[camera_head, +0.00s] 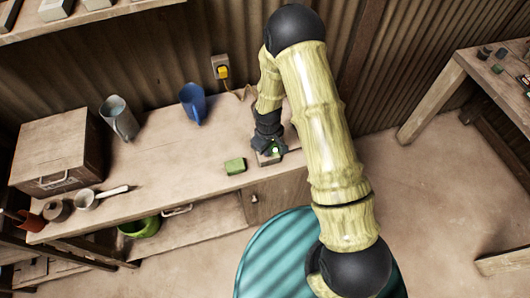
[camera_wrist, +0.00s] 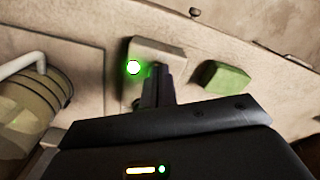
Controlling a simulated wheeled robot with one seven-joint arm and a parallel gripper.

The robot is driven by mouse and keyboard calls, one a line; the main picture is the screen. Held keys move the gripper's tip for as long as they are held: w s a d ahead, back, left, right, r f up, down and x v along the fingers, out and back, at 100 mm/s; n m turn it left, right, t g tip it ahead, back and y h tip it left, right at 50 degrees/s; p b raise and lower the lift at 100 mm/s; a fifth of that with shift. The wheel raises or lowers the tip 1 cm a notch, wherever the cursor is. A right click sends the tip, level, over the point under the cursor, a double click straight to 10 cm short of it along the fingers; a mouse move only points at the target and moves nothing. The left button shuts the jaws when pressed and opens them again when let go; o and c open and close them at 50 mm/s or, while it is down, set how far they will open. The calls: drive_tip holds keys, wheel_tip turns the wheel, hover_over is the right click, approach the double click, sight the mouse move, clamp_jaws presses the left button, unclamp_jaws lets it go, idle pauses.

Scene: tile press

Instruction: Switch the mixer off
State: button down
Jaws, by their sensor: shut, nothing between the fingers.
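A small pale box (camera_head: 268,158) with a glowing green light sits near the front edge of the workbench. In the wrist view the box (camera_wrist: 158,50) shows its green light (camera_wrist: 133,68) on the side nearer the camera. My gripper (camera_head: 270,143) is shut and empty, pointing down at the box. In the wrist view its fingertips (camera_wrist: 155,72) overlap the box's near side, just right of the light; whether they touch cannot be told. No mixer can be clearly made out, though a ribbed round vessel (camera_wrist: 38,92) with a pale bar shows at the left of the wrist view.
A green block (camera_head: 235,166) lies left of the box. A blue jug (camera_head: 193,103), a grey jug (camera_head: 118,118) and a wooden chest (camera_head: 58,150) stand farther left. A yellow plug (camera_head: 223,72) is in the wall. A teal round thing (camera_head: 265,262) stands before the bench.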

drive_tip(key=shift+r+p, duration=1.95)
drive_tip(key=shift+r, duration=0.95)
drive_tip(key=shift+s+a+r+p, duration=0.1)
drive_tip(key=shift+r+p, duration=0.25)
drive_tip(key=shift+r, duration=0.2)
